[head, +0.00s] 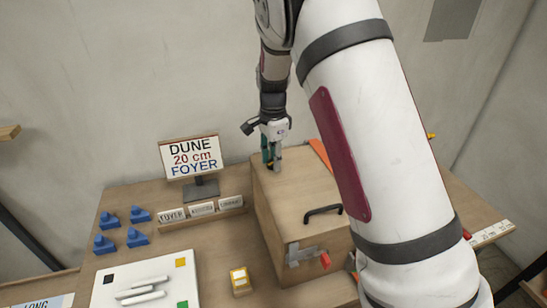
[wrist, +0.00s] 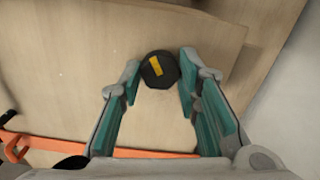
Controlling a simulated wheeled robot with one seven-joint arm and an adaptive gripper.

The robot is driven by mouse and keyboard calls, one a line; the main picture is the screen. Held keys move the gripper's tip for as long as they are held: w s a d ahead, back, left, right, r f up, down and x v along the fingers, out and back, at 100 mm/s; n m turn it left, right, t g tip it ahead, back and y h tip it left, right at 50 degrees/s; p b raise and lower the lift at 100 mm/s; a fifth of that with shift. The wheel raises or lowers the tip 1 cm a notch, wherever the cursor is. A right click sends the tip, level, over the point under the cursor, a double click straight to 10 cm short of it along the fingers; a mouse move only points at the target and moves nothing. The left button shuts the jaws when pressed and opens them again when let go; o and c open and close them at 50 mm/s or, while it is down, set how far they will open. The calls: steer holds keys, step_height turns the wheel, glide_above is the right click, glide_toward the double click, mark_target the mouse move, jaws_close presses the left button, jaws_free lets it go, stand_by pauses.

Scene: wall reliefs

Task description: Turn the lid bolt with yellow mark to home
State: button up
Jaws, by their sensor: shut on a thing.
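The lid bolt (wrist: 159,69) is a dark, many-sided knob with a yellow mark on its top, standing on the wooden lid (wrist: 85,60). My gripper (wrist: 158,73) is shut on it, a teal-padded finger at each side. The yellow mark is a short bar slightly tilted from the picture's vertical. In the head view my gripper (head: 271,160) points down at the far left part of the wooden box (head: 290,200); the bolt is mostly hidden there. No home mark can be made out around the bolt.
The box has a black handle (head: 323,211) and a grey latch with a red end (head: 325,260). An orange strip (head: 321,155) lies along the lid's far side. A sign (head: 190,157), blue pieces (head: 138,237) and a white board (head: 135,285) stand left of it.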

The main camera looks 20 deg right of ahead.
steer(key=m+p, duration=0.1)
steer(key=m, duration=0.5)
stand_by(0.6)
steer(key=o, duration=1.1)
steer(key=shift+o, duration=0.2)
step_height(320, 180, up, 12)
